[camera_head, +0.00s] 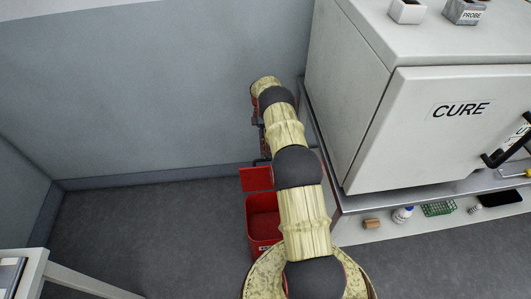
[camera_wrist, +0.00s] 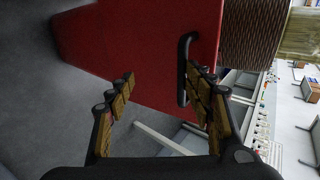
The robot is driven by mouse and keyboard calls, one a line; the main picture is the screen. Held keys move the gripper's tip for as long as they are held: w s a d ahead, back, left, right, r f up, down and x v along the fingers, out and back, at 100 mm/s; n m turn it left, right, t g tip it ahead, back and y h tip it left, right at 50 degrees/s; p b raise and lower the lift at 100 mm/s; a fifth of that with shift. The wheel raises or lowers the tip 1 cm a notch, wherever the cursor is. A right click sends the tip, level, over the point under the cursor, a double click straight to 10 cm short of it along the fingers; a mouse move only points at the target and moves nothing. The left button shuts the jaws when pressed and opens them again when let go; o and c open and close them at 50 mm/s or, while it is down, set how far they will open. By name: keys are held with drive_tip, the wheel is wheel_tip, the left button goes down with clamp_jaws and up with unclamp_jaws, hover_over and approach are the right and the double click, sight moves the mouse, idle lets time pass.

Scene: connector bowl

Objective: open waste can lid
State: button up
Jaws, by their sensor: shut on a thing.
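The red waste can (camera_head: 262,240) stands on the floor beside the bench, partly hidden by my arm. Its red lid (camera_head: 256,179) is raised at the back, and the can's dark red inside shows below it. In the wrist view, a large red panel (camera_wrist: 140,45), seemingly the lid, carries a black bar handle (camera_wrist: 186,45). My gripper (camera_wrist: 160,75) is at this handle and shut on it, with the bar close against the right finger; the exact contact is hard to see. In the head view my arm mostly hides the gripper.
A white CURE cabinet (camera_head: 455,120) stands on a bench to the right of my arm. Small items, including a green rack (camera_head: 438,208), lie on the low shelf. A white table (camera_head: 60,275) is at lower left. The grey floor (camera_head: 150,225) left of the can is clear.

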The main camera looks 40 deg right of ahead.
drive_tip(key=shift+v, duration=3.65)
drive_tip(key=shift+c, duration=0.4)
drive_tip(key=shift+c, duration=0.4)
